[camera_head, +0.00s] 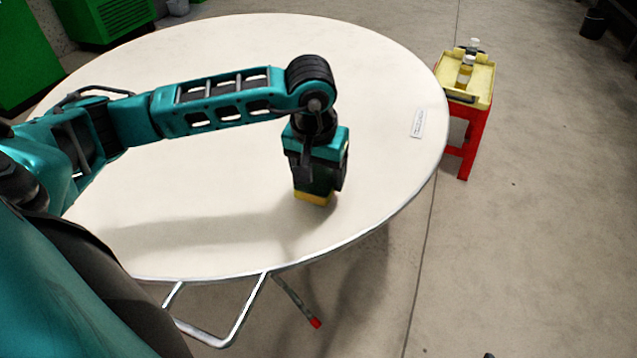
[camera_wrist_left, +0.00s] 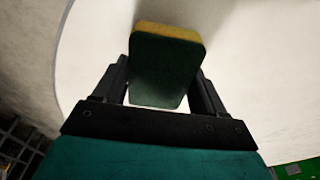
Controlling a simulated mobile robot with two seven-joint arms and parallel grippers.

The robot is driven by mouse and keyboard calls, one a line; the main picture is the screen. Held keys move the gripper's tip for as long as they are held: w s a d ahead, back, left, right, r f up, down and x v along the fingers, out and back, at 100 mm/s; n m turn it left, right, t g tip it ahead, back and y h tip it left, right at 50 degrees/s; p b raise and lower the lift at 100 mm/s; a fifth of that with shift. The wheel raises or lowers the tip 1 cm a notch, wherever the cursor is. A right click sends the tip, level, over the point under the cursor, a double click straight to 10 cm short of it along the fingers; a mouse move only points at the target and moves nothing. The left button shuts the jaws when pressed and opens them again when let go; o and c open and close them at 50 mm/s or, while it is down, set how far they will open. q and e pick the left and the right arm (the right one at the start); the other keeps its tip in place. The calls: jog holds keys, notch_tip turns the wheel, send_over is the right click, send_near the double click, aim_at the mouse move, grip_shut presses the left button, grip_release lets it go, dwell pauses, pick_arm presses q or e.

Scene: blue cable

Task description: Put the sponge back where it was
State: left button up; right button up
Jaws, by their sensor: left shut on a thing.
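The sponge (camera_head: 312,198) is yellow on one side and dark green on the other. In the head view only its lower yellow part shows clearly, below my left gripper (camera_head: 318,182), near the front edge of the round table (camera_head: 390,120). In the left wrist view the sponge (camera_wrist_left: 166,66) sits between the two dark fingers of my left gripper (camera_wrist_left: 164,85), green face toward the camera. The left gripper is shut on it and points down. The sponge is at or just above the tabletop; I cannot tell if it touches. My right gripper is not in view.
A small white label (camera_head: 417,123) lies on the table's right side. Beyond that edge stands a red stool (camera_head: 466,140) with a yellow tray (camera_head: 482,84) holding bottles (camera_head: 465,70). Green cabinets (camera_head: 105,20) are at the back left. The rest of the visible tabletop is clear.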

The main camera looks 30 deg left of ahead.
aim_at(317, 175)
pick_arm(q)
jog(key=shift+f, duration=1.5)
jog(key=shift+f, duration=0.15)
jog(key=o, duration=0.9)
jog(key=shift+o, duration=0.2)
